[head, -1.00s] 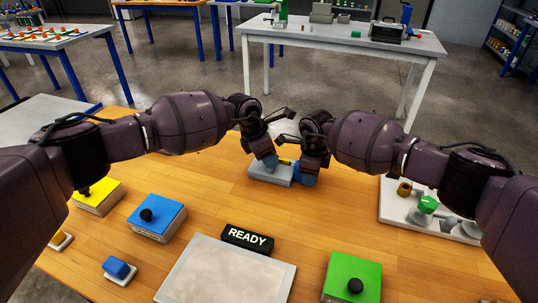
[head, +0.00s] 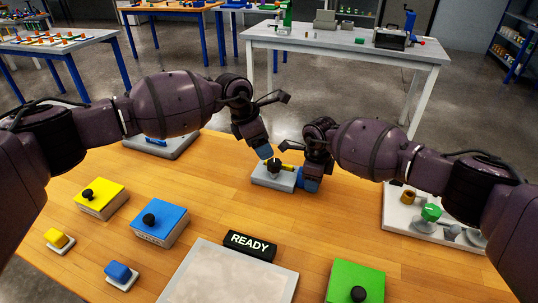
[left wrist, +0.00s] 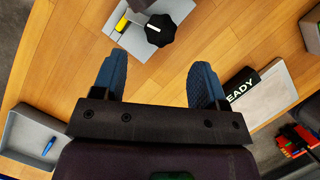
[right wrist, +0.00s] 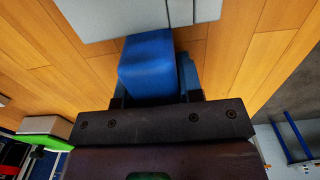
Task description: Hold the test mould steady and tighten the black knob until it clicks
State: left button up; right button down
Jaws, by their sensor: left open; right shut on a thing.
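The test mould (head: 265,178) is a grey block near the table's far edge, with a black knob (head: 274,167) and a yellow part (head: 288,168) on top. In the left wrist view the knob (left wrist: 160,30) has a white mark and lies beyond the fingertips. My left gripper (left wrist: 157,68) is open and empty, apart from the knob; in the head view it is just above and left of it. My right gripper (head: 309,184) is shut at the mould's right end, on a blue block (right wrist: 147,65) that adjoins the grey mould (right wrist: 105,15).
A sign (head: 250,244) reads READY behind a pale plate (head: 225,280). Yellow (head: 100,197), blue (head: 160,221) and green (head: 355,281) knobbed blocks stand in front. A white tray (head: 400,222) with parts is at right, a grey tray (head: 172,148) at far left.

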pick_arm(q)
jog(key=v, duration=0.5)
jog(key=shift+d, duration=0.1)
